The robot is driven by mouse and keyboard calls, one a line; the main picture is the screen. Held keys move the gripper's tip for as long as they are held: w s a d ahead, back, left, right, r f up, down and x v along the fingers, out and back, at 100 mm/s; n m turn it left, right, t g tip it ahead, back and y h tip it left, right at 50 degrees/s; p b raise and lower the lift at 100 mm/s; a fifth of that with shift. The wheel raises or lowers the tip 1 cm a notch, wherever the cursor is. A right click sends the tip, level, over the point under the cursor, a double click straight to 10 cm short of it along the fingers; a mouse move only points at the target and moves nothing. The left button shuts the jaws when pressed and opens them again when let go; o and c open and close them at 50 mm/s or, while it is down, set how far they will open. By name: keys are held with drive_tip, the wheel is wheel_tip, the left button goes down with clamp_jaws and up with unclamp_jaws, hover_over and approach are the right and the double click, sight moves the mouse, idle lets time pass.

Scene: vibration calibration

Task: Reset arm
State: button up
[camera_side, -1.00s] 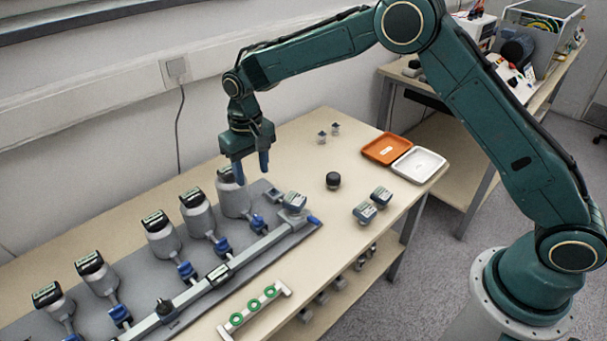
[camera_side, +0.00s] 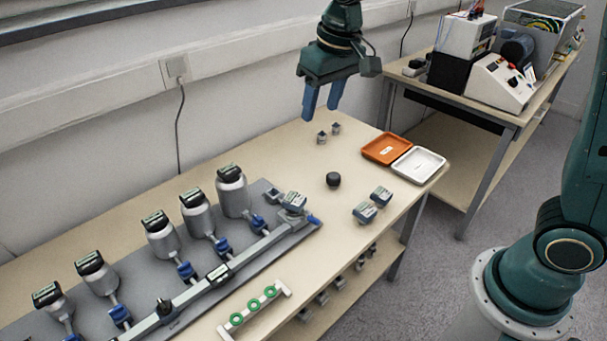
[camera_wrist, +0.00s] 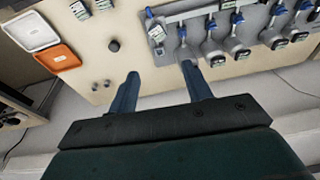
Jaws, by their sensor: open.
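My gripper (camera_side: 322,104) is open and empty, raised above the back part of the table (camera_side: 290,150), with its fingers pointing down. In the side view its fingertips appear just above two small grey parts (camera_side: 328,132), but the height between them is hard to judge. The wrist view shows my gripper (camera_wrist: 158,72) with its two blue fingers apart and nothing between them. A grey manifold plate (camera_side: 262,190) with several capped grey canisters (camera_side: 232,192) and blue valves stands at the left of the table.
An orange tray (camera_side: 386,149) and a white tray (camera_side: 418,165) lie at the table's right end. A black knob (camera_side: 333,180), two grey sensor blocks (camera_side: 372,204) and a rack with green rings (camera_side: 253,306) stand on the table. A second bench (camera_side: 490,110) holds instruments.

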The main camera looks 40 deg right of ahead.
drive_tip(key=s+d+r+t, duration=0.1)
drive_tip(key=s+d, duration=0.2)
drive_tip(key=s, duration=0.9)
drive_tip(key=s+d+r+t, duration=0.1)
drive_tip(key=s+d+t, duration=0.1)
drive_tip(key=s, duration=1)
drive_tip(key=shift+d, duration=0.85)
idle(0.4)
